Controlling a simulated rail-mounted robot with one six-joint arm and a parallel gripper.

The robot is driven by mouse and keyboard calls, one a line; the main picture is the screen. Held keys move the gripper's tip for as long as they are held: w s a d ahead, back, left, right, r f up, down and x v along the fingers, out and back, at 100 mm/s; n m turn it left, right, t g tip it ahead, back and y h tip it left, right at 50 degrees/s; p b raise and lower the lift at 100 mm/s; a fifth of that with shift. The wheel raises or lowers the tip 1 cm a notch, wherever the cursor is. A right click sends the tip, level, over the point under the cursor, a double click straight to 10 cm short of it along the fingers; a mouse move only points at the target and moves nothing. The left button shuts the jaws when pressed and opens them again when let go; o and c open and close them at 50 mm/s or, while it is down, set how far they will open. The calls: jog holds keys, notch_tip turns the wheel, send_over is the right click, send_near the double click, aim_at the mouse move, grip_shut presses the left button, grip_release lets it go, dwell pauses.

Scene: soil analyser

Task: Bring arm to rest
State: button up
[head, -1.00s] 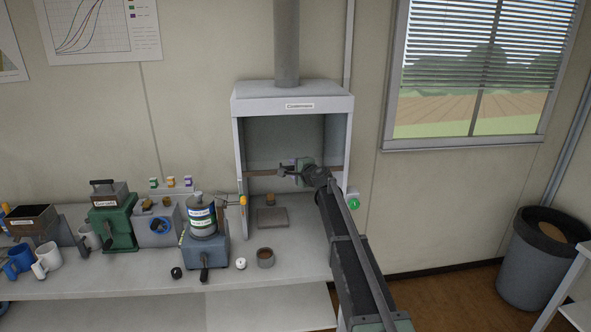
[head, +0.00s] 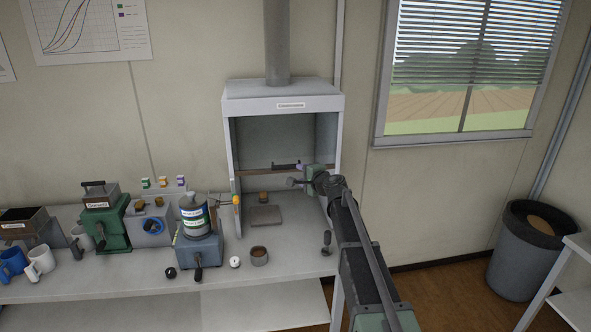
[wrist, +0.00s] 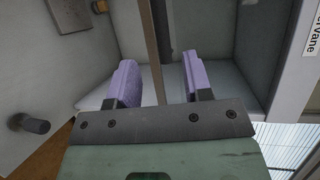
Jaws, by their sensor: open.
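My gripper (head: 304,168) is at the right front of the open fume hood (head: 232,150), high above its floor. In the wrist view, its two purple finger pads (wrist: 162,82) stand wide apart with nothing gripped. My arm reaches in from the lower right of the head view. A brown rail (head: 258,172) crosses the hood's back and shows behind the fingers in the wrist view (wrist: 152,50). A dark bar (head: 285,166) lies in front of this rail in the head view, and I cannot tell whether it touches it.
A grey slab (head: 266,216) and a small brown block (head: 264,197) are in the hood. A dark knobbed piece (head: 327,242) stands near the hood's right front, beside my arm. A brown-filled cup (head: 259,256) and a canister machine (head: 199,247) stand to the left.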

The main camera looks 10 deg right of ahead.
jog(key=s+a+f+n+g+h+b, duration=0.1)
jog(key=s+f+n+g, duration=0.3)
jog(key=s, duration=1)
jog(key=s+a+f+n+g+h+b, duration=0.1)
jog(key=s+f+n+g, duration=0.4)
jog(key=s, duration=0.9)
jog(key=s+a+f+n+g+h+b, duration=0.1)
jog(key=s+f+n+g+h, duration=0.2)
jog(key=s, duration=1.1)
notch_tip(320, 180, down, 5)
jog(key=n+g, duration=0.2)
jog(key=shift+s+a+g+h, duration=0.3)
jog(key=shift+a+g, duration=0.1)
